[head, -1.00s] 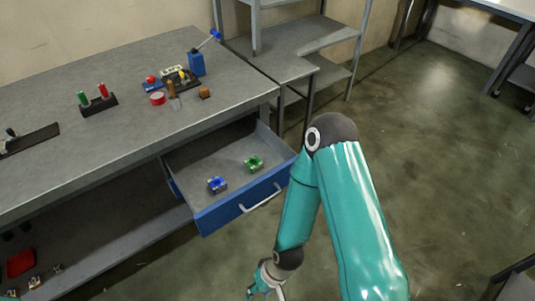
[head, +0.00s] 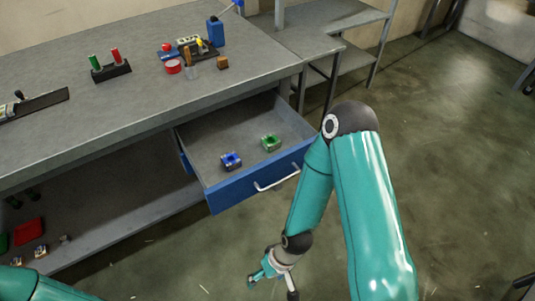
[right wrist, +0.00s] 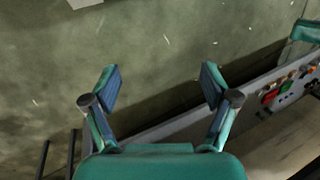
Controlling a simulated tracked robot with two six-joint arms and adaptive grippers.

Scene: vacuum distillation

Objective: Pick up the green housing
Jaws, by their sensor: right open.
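The green housing (head: 270,142) is a small green block lying in the open drawer, toward its right side. A similar blue housing (head: 231,161) lies to its left, nearer the drawer front. My right gripper (head: 262,278) hangs low over the floor in front of the drawer, well apart from the housing. In the right wrist view its two fingers (right wrist: 158,85) are spread with nothing between them. The green housing does not show in the right wrist view. A bit of my left arm shows at the bottom left of the head view, but its gripper is out of view.
The blue drawer (head: 222,194) stands pulled out under the grey workbench (head: 70,128), with a metal handle (head: 277,178) on its front. A rack with green and red handles (head: 111,72) and several small items stand on the bench. The floor (head: 440,150) at right is clear.

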